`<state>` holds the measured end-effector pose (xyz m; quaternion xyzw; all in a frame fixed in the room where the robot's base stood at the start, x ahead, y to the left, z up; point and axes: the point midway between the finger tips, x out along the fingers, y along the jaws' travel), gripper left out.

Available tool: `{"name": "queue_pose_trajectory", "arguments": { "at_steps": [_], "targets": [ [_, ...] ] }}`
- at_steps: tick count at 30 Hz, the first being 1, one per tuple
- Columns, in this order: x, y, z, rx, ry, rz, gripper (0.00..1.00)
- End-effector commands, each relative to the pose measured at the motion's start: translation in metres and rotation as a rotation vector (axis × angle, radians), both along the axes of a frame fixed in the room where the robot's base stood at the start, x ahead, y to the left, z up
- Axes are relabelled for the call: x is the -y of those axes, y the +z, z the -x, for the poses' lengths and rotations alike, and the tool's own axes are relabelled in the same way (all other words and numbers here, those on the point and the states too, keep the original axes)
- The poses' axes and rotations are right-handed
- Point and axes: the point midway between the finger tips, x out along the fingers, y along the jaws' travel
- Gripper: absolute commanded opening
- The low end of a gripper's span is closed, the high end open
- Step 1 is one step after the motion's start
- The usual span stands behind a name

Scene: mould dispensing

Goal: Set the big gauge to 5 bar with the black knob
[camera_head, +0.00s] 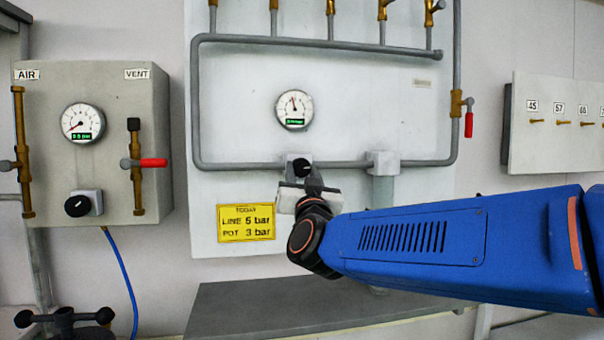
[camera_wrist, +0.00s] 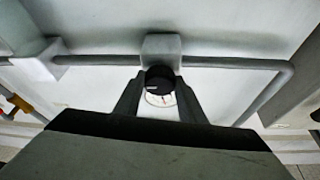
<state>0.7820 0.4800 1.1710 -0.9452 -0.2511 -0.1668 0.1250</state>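The big gauge (camera_head: 294,109) is on the white panel. Its needle points nearly straight up, slightly left; its green readout is too small to read. The black knob (camera_head: 302,165) sits on a grey block on the pipe below the gauge. In the wrist view, the knob (camera_wrist: 159,79) has a pale mark and lies between the two dark fingers of my gripper (camera_wrist: 160,82). The gripper looks open, one finger on each side; contact is not clear. In the head view, my gripper (camera_head: 312,182) is just below the knob, partly hidden by my wrist.
A yellow sign (camera_head: 246,222) reads line 5 bar, pot 3 bar. At left, a grey box (camera_head: 115,95) carries another gauge (camera_head: 82,123), a black knob (camera_head: 78,205) and a red-handled valve (camera_head: 152,162). A grey shelf (camera_head: 250,308) lies below the panel. Pipework frames the big gauge.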

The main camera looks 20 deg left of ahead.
Motion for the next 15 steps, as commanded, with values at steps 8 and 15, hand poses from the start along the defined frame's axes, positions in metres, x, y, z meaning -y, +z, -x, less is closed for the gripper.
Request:
{"name": "queue_pose_trajectory", "arguments": {
  "at_steps": [8,15],
  "targets": [
    [-0.0002,0.0000,0.0003,-0.004,0.000,-0.007,0.14],
    [-0.0017,-0.0001,0.0010,-0.050,0.001,-0.080,0.14]
  ]
}}
